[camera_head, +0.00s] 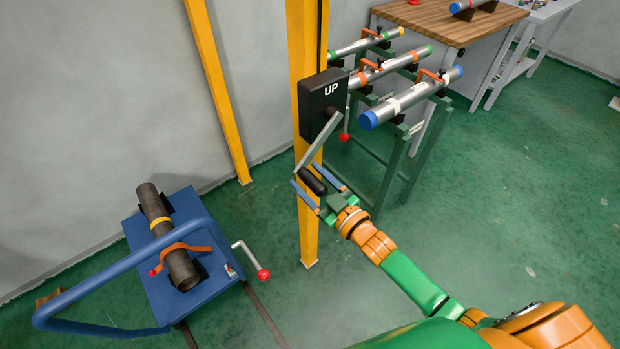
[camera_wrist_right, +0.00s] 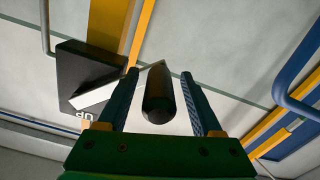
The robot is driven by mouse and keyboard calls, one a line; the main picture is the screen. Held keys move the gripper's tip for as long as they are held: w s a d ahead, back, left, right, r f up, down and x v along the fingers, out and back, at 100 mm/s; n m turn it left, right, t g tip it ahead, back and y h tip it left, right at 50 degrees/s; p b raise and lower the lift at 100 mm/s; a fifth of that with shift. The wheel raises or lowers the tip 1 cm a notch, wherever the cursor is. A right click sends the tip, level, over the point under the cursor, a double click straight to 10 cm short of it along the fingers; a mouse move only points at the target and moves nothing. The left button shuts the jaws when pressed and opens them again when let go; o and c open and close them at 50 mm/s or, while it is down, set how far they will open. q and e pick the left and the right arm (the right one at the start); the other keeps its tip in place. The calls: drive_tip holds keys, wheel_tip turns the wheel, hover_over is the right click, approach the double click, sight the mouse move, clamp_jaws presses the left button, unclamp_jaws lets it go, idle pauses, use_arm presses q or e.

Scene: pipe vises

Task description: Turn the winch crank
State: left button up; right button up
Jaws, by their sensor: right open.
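The winch is a black box (camera_head: 322,104) marked UP, mounted on a yellow post. Its grey crank arm (camera_head: 317,144) slopes down and left from the box to a black handle (camera_head: 313,181). My right gripper (camera_head: 318,182) is open, with its blue fingers on either side of the black handle. In the right wrist view the handle (camera_wrist_right: 158,96) lies between the two fingers (camera_wrist_right: 160,102), with a gap visible on each side. The winch box (camera_wrist_right: 85,75) shows upside down there. My left gripper is not in view.
A blue cart (camera_head: 172,262) holding a dark pipe (camera_head: 166,236) stands at the left. A small lever with a red knob (camera_head: 344,137) hangs beside the box. A green rack (camera_head: 392,160) with several pipes stands behind right, near a wooden-topped table (camera_head: 450,22). Green floor is clear at right.

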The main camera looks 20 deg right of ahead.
drive_tip(key=shift+s, duration=0.1)
clamp_jaws()
drive_tip(key=shift+f, duration=0.15)
idle(1.1)
